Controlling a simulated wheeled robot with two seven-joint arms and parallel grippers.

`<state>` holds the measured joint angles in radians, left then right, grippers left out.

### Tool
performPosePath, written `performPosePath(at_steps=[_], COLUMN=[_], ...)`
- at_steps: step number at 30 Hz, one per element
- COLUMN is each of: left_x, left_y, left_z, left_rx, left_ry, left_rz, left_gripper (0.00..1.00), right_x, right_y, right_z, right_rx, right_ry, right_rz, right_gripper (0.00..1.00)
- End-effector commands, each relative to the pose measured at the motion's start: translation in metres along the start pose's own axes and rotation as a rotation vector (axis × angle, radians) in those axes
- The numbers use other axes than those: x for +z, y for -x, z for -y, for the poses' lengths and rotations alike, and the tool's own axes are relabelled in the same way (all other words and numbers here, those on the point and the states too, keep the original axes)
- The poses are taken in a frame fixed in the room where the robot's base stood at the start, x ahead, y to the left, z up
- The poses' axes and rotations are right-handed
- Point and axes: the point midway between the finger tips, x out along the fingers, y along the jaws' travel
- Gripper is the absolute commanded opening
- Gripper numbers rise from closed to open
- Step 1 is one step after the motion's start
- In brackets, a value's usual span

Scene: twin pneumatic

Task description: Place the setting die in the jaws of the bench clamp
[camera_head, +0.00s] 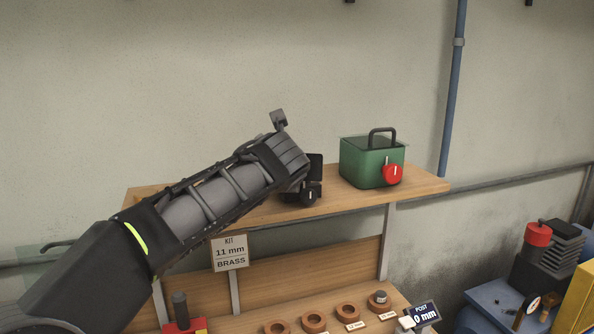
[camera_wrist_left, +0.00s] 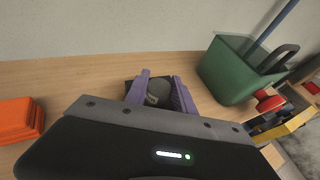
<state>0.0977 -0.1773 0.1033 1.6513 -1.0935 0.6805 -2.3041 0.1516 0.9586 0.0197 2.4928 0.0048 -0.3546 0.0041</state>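My left arm reaches in from the left in the head view and ends over the upper shelf, with its fingers hidden there. In the left wrist view, the purple fingers of my left gripper (camera_wrist_left: 161,91) stand on both sides of a dark grey round piece, seemingly the setting die (camera_wrist_left: 158,92), and appear to grip it. A black block under and behind it (camera_wrist_left: 132,84) seems to be the bench clamp, which shows in the head view as a black device with a knob (camera_head: 311,194). Its jaws are mostly hidden, so I cannot tell how the die sits. My right gripper is out of view.
A green box with a red knob (camera_head: 372,162) stands right of the clamp on the wooden shelf (camera_head: 424,186). Orange plates (camera_wrist_left: 16,120) lie at the left. Below are a "KIT 11 mm BRASS" sign (camera_head: 229,253) and several copper-coloured rings (camera_head: 313,322).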

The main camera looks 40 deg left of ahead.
Motion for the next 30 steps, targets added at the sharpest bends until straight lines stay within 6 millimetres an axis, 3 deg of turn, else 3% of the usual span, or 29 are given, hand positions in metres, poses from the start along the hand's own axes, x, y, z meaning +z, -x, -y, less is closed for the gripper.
performPosePath(at_steps=[8, 19, 23, 30], left_x=[0.0, 0.0, 0.0, 0.0], left_y=[0.0, 0.006, 0.021, 0.069], left_z=[0.0, 0.001, 0.001, 0.001], left_rx=[0.0, -0.002, -0.003, -0.003], left_ry=[0.0, 0.001, 0.002, 0.002], left_rz=[0.0, 0.001, 0.003, 0.004], left_gripper=[0.52, 0.52, 0.52, 0.52], right_x=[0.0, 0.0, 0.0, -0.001], right_y=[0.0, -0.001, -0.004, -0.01], right_z=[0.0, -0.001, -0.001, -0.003], right_rx=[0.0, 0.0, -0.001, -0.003], right_ry=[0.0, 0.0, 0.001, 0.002], right_rz=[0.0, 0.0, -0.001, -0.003], right_gripper=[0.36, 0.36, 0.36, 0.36])
